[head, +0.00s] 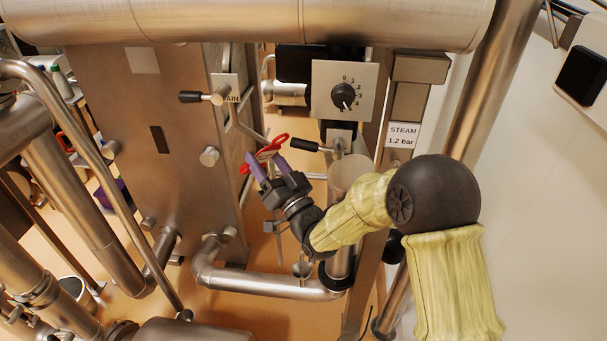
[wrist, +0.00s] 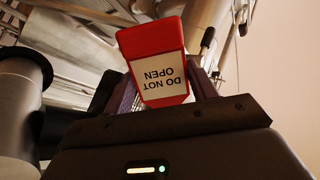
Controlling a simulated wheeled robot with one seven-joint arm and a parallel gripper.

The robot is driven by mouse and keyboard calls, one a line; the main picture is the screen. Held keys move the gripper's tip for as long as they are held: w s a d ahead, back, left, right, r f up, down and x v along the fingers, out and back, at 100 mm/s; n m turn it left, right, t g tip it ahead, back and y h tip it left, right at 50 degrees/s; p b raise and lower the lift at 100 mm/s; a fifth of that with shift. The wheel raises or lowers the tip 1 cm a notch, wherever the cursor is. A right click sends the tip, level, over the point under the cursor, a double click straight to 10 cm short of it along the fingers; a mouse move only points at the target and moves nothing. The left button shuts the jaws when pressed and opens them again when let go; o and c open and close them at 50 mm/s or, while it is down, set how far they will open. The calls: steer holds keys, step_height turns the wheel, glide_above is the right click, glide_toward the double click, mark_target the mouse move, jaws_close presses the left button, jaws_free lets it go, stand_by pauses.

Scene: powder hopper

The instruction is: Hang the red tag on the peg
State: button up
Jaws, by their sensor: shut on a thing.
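The red tag (wrist: 155,38) fills the top middle of the wrist view, with a white label reading "DO NOT OPEN" upside down. My gripper (wrist: 163,88) is shut on it, a purple finger on each side. In the head view my gripper (head: 266,168) reaches in from the right beside the steel hopper wall, and the tag (head: 275,146) shows as a thin red piece at its fingertips. The tag is held up in the air. I cannot tell for sure which fitting is the peg; round steel studs (head: 209,156) stick out of the hopper wall.
A black-handled valve lever (head: 304,145) lies just right of the tag. Another lever (head: 205,97) is above left. A dial box (head: 344,91) and a "STEAM 1.2 bar" sign (head: 403,135) are to the right. A bent steel pipe (head: 265,285) runs below.

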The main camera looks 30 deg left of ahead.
steer(key=s+a+r+m+t+h+p, duration=0.1)
steer(key=s+a+r+h+p, duration=0.1)
steer(key=r, duration=0.7)
steer(key=s+a+r+m+h+p, duration=0.1)
steer(key=s+a+r+h+p, duration=0.1)
steer(key=s+a+r+p, duration=0.2)
steer(key=s+a+r+m+t+h+p, duration=0.1)
steer(key=s+a+r+p, duration=0.3)
steer(key=r, duration=1.2)
steer(key=s+m+h+p, duration=0.1)
steer(key=s+p, duration=0.3)
steer(key=s, duration=0.2)
steer(key=shift+s+t+h, duration=0.15)
steer(key=shift+t+h, duration=0.15)
steer(key=shift+h, duration=0.1)
steer(key=shift+a+r, duration=0.1)
steer(key=shift+a, duration=0.1)
steer(key=w+a+f+b, duration=0.1)
steer(key=w+a, duration=0.3)
steer(key=w, duration=0.5)
steer(key=shift+f, duration=0.3)
steer(key=shift+a, duration=0.1)
